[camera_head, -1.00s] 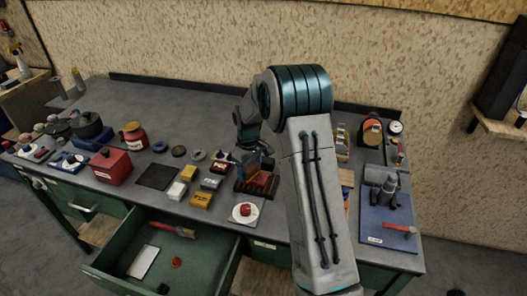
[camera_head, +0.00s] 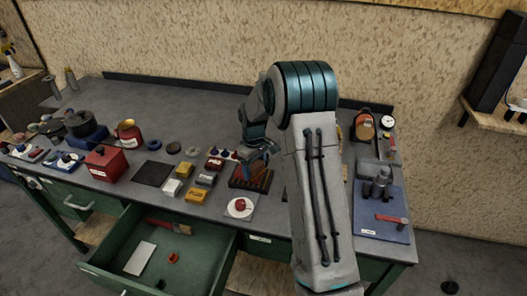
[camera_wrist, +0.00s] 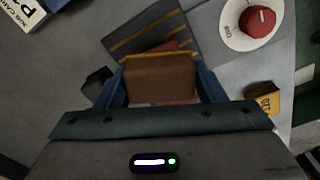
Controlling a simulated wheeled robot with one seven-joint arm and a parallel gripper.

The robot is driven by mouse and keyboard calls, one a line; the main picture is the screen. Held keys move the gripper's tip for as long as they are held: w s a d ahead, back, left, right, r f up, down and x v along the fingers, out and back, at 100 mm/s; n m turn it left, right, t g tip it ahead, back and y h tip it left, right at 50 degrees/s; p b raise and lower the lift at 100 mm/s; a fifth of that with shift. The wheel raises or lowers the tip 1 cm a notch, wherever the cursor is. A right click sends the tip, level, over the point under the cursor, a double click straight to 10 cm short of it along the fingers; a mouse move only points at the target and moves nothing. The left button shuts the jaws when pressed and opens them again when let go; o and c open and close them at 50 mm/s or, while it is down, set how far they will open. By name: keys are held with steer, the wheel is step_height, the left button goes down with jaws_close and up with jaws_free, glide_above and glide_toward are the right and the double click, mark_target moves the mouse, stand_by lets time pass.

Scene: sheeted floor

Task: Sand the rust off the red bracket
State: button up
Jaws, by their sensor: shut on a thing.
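My gripper (camera_wrist: 160,88) is shut on a brown sanding block (camera_wrist: 160,76), with one blue finger on each side of it in the wrist view. Red parts of the bracket (camera_wrist: 172,46) show past the block's edge, and the block hides most of it. The bracket lies on a dark slatted tray (camera_wrist: 130,42). Whether the block touches the bracket is hard to tell. In the head view my gripper (camera_head: 262,157) is low over the tray (camera_head: 237,183), and the bracket is mostly hidden there. Rust on it cannot be made out clearly.
A green drawer (camera_head: 200,256) stands open in front.

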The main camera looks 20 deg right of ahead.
steer(key=shift+s+d, duration=0.5)
steer(key=shift+d, duration=0.15)
steer(key=shift+s+d+r, duration=0.15)
steer(key=shift+s+d, duration=0.05)
steer(key=shift+d, duration=0.05)
steer(key=shift+a+r+p, duration=0.1)
steer(key=shift+r+p, duration=2.1)
steer(key=shift+r, duration=1.8)
steer(key=shift+f, duration=0.1)
